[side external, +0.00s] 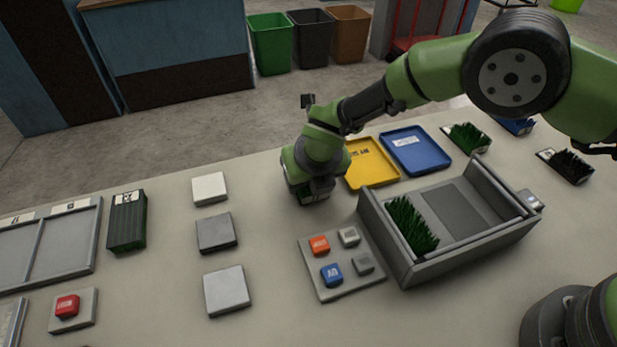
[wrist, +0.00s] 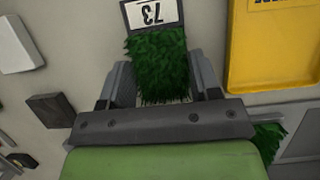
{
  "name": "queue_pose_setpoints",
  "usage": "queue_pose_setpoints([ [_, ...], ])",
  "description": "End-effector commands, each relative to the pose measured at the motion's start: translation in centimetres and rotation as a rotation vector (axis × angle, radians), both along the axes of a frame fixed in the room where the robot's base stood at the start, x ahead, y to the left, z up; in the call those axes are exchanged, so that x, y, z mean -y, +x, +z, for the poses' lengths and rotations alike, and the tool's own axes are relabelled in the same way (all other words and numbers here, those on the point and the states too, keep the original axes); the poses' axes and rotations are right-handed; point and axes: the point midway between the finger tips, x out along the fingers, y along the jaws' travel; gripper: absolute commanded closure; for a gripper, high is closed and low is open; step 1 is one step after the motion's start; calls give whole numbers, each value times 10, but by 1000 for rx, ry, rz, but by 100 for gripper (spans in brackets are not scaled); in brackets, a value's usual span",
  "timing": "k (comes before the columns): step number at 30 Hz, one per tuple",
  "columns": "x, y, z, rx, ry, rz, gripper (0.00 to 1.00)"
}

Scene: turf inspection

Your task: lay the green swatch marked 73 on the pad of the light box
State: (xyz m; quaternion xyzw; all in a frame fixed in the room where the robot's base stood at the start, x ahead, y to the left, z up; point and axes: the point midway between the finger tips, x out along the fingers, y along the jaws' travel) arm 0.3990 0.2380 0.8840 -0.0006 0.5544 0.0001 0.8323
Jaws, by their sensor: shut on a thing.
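The green swatch marked 73 (wrist: 158,58) sits between my fingers in the wrist view, its dark grass toward me and its white label at the top, upside down. My gripper (wrist: 163,82) is shut on it. In the side view my gripper (side external: 312,193) is low over the table, left of the light box, and mostly hides the swatch; I cannot tell whether it touches the table. The light box (side external: 470,252) is a grey open-topped box. Its darker flat pad (side external: 459,207) shows inside, bare, with another green grass swatch (side external: 410,226) standing to its left.
More swatches (side external: 468,138) stand at the right.

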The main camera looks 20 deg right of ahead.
Motion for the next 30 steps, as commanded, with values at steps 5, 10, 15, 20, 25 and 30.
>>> queue_pose_setpoints([
  [5,0,1,24,3,2,0,65],
  [10,0,1,61,3,4,-2,65],
  [15,0,1,88,0,4,-1,65],
  [20,0,0,98,-2,1,-1,65],
  [25,9,0,100,-5,-1,-78,65],
  [30,43,-1,106,-3,0,-378,65],
])
